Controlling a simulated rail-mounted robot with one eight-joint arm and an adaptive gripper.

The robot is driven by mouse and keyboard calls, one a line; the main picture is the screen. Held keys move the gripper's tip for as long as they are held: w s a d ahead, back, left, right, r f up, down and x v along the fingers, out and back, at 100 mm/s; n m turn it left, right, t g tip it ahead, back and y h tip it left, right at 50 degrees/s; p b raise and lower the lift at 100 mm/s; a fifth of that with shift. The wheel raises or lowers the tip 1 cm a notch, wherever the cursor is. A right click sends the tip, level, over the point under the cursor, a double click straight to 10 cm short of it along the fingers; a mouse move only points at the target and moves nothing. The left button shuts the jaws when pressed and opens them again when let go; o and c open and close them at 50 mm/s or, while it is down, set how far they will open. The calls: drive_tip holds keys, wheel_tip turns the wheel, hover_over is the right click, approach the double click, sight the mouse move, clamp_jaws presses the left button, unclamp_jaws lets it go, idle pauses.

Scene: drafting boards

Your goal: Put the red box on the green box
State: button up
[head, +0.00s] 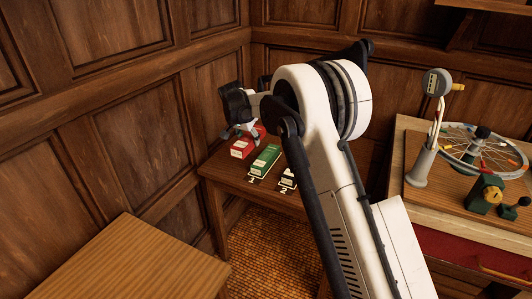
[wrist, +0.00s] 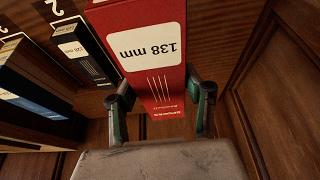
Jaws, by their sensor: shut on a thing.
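The red box (head: 241,149) has a white label and shows at the left of the small table in the head view. In the wrist view the red box (wrist: 150,60) reads "138 mm" and sits between my two fingers. My gripper (head: 243,131) is shut on it; its fingers also show in the wrist view (wrist: 160,112). The green box (head: 266,157) lies on the table just right of the red box, behind the number 1 plate. I cannot make out the green box in the wrist view. Whether the red box touches the table is unclear.
A dark box (head: 288,174) with a white label lies right of the green box, partly behind my arm; it also shows in the wrist view (wrist: 80,52). A dark blue box (wrist: 35,85) is farther left there. Wood-panelled walls stand close behind the small table (head: 220,169).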

hover_over(267, 154)
drive_tip(key=s, duration=0.1)
drive_tip(key=f, duration=0.5)
drive_tip(key=shift+a+f, duration=0.2)
drive_tip(key=shift+a, duration=0.15)
drive_tip(key=shift+s+f+b, duration=0.1)
drive_tip(key=shift+f+b, duration=0.3)
drive_tip(key=shift+f, duration=1.55)
drive_tip(key=shift+f, duration=0.2)
drive_tip(key=o, duration=1.4)
drive_tip(key=shift+c, duration=0.2)
drive_tip(key=shift+r, duration=0.15)
